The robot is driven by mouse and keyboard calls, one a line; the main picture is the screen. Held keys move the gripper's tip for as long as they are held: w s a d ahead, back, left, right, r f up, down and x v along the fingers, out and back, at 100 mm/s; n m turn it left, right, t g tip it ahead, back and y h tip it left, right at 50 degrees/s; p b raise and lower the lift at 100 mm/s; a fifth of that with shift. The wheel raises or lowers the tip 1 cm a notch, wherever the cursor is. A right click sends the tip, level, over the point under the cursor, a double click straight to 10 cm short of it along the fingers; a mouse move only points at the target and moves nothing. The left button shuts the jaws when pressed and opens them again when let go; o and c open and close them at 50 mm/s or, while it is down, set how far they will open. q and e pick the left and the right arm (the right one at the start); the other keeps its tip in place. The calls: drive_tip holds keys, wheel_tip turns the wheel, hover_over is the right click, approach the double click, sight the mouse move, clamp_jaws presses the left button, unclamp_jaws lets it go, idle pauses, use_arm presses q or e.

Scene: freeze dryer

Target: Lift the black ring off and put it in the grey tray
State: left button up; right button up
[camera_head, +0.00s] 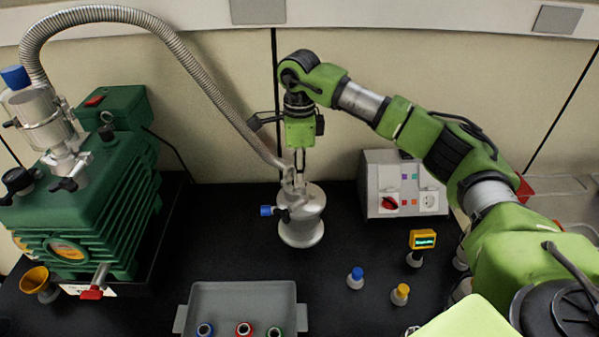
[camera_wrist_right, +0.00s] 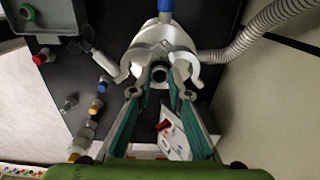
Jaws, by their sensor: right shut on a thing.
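My right gripper (camera_head: 299,168) reaches straight down to the top of the silver vessel (camera_head: 302,228). In the right wrist view its fingertips (camera_wrist_right: 160,78) close from both sides on a small black ring (camera_wrist_right: 160,72) at the vessel's top opening. In that view the silver vessel (camera_wrist_right: 165,45) lies right behind the fingertips; I cannot tell whether the ring is clear of it. In the head view the ring is too small and hidden to make out. The grey tray (camera_head: 240,300) stands at the front, left of the vessel. My left gripper is out of view.
A ribbed metal hose (camera_head: 200,77) arches from the green pump (camera_head: 85,205) to the vessel's top, close beside my gripper. A grey control box (camera_head: 390,185) stands right of the vessel. Several small capped items stand front right. Bare black bench lies between vessel and tray.

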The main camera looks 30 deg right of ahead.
drive_tip(key=shift+r, duration=0.25)
drive_tip(key=shift+r+p, duration=1.3)
drive_tip(key=shift+r, duration=0.45)
drive_tip(key=shift+r, duration=0.5)
